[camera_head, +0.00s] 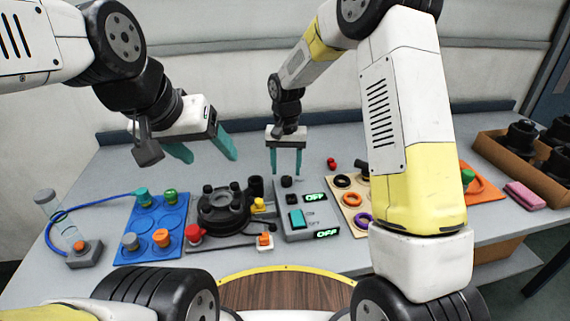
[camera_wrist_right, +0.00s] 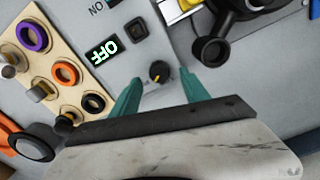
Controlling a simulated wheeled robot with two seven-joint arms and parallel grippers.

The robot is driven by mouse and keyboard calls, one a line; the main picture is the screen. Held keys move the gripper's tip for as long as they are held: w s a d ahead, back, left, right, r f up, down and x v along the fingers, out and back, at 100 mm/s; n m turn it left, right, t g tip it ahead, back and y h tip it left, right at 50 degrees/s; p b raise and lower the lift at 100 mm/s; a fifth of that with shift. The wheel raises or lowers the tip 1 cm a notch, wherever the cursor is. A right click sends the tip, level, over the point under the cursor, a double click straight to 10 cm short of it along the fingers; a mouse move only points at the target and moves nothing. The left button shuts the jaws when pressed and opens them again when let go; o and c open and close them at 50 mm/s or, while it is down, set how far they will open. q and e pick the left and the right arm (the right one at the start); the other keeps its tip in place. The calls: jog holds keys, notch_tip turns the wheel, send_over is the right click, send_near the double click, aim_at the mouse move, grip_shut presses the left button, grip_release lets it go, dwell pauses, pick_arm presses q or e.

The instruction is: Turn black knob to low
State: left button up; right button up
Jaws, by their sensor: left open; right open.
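The black knob (camera_head: 287,181) sits at the back left of a grey control panel (camera_head: 293,235). In the right wrist view the round black knob (camera_wrist_right: 159,72) shows a small orange mark on its edge. A green OFF display (camera_head: 316,197) is beside it. My right gripper (camera_head: 286,173) points down with its teal fingers open, one on either side of the knob. I cannot tell whether the fingers touch it. My left gripper (camera_head: 211,158) is open and empty, above the back left of the table.
A black round fixture (camera_head: 222,208) stands close on the left, and a beige board with rings (camera_head: 352,199) on the right. A blue board (camera_head: 152,230) lies further left.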

aim_at(286, 178)
jog(key=shift+f, duration=1.95)
grip_shut()
